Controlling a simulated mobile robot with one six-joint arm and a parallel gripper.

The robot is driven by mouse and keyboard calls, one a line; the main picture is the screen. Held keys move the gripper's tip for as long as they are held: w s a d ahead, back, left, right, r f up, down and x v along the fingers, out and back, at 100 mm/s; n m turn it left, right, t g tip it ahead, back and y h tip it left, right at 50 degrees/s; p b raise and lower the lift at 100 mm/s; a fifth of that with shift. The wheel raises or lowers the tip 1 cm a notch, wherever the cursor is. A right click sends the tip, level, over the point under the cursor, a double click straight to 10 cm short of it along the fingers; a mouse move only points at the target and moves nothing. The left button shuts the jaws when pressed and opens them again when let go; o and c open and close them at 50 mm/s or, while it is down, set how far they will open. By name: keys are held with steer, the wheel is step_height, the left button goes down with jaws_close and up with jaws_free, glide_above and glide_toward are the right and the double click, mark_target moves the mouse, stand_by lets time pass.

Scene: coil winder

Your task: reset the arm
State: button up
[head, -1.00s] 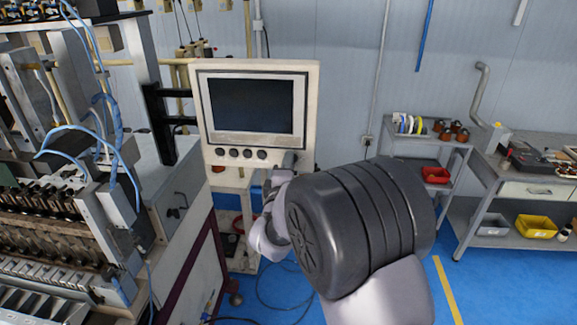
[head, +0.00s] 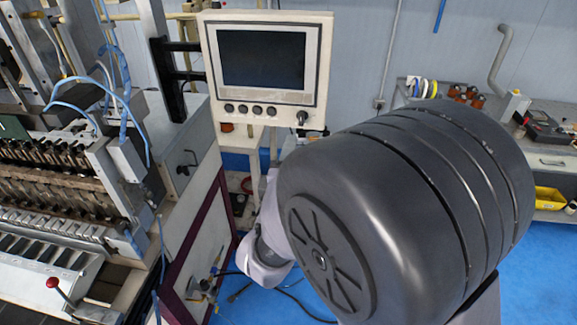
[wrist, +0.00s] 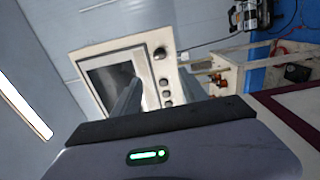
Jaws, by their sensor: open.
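My gripper (wrist: 158,88) shows in the wrist view beyond its dark bar and the grey housing with a green light. It is open, with nothing seen between its fingers. A control panel (wrist: 118,82) with a dark screen stands beyond the fingers, tilted in that view. In the head view, my arm's large dark joint fills the right half, and my gripper is hidden behind the arm. The panel (head: 265,68) stands upright at top centre, with several knobs under its screen. I cannot tell how far the fingers are from it.
A shelf with coloured spools (head: 422,88) and a bench (head: 548,150) stand at the back right. Some blue floor (head: 265,305) with cables shows below.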

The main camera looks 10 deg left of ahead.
steer(key=s, duration=0.3)
steer(key=shift+s, duration=0.15)
steer(key=s+d+f+m+g+y+b, duration=0.25)
steer(key=d+f+m+g+b, duration=0.35)
steer(key=m, duration=0.5)
steer(key=s+d+f+m+g+b, duration=0.3)
steer(key=s+d+m, duration=0.2)
steer(key=s, duration=0.5)
steer(key=s+d+f+m+g+b, duration=0.3)
steer(key=s+d+m, duration=0.2)
steer(key=s, duration=0.6)
steer(key=shift+d+f+m+b, duration=0.2)
steer(key=shift+f+m+b, duration=0.2)
steer(key=shift+m, duration=0.2)
